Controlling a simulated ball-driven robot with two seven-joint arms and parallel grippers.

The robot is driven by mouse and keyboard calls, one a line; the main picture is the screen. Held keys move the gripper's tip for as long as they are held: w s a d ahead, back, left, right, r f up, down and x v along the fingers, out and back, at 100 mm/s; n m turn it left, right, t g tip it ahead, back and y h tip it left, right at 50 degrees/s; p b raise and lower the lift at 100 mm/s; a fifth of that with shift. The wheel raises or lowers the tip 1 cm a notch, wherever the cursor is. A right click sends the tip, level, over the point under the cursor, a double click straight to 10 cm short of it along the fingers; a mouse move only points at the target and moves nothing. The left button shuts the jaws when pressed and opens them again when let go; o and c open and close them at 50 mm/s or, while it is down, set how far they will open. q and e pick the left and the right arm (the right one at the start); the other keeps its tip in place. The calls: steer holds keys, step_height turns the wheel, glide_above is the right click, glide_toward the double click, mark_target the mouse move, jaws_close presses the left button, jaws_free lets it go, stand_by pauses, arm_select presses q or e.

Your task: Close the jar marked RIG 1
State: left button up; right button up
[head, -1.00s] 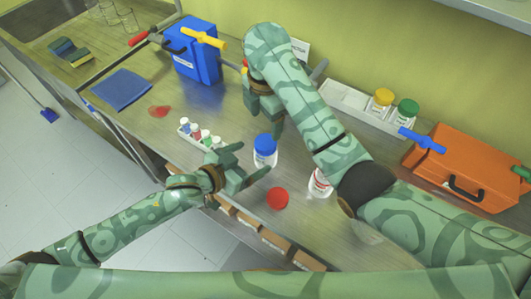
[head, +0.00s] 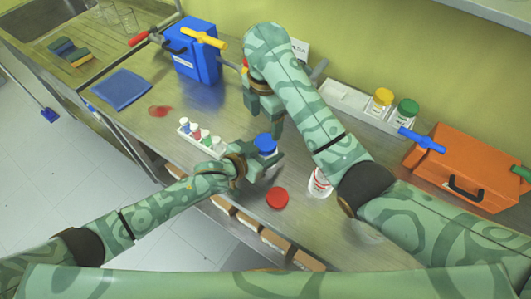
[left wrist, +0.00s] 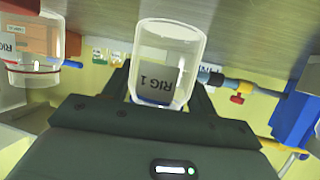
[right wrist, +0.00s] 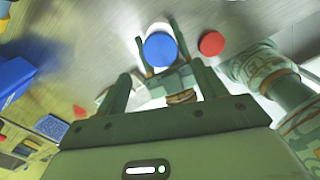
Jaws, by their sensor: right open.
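The jar marked RIG 1 (left wrist: 168,55) is clear glass. It stands upright on the bench with a blue lid (head: 265,143) on top; I cannot tell whether the lid is tight. My left gripper (head: 266,166) reaches in from the side, low, with its fingers on either side of this jar. In the right wrist view the blue lid (right wrist: 160,49) shows between the left fingers. I cannot tell whether they press the glass. My right gripper (head: 265,112) is open and empty, pointing down behind the jar. In the right wrist view its fingers (right wrist: 165,90) are wide apart.
A red lid (head: 277,198) lies on the bench near a second jar (head: 320,182). A rack of small bottles (head: 202,138) stands left. A blue box (head: 193,50), an orange box (head: 468,170) and a tray with yellow- and green-lidded jars (head: 345,98) stand farther back.

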mark_target(266, 142)
arm_select(q)
jaws_close()
arm_select(e)
steer(key=n, duration=0.4)
steer(key=shift+f, duration=4.05)
steer(key=c, duration=1)
steer(key=m, duration=0.9)
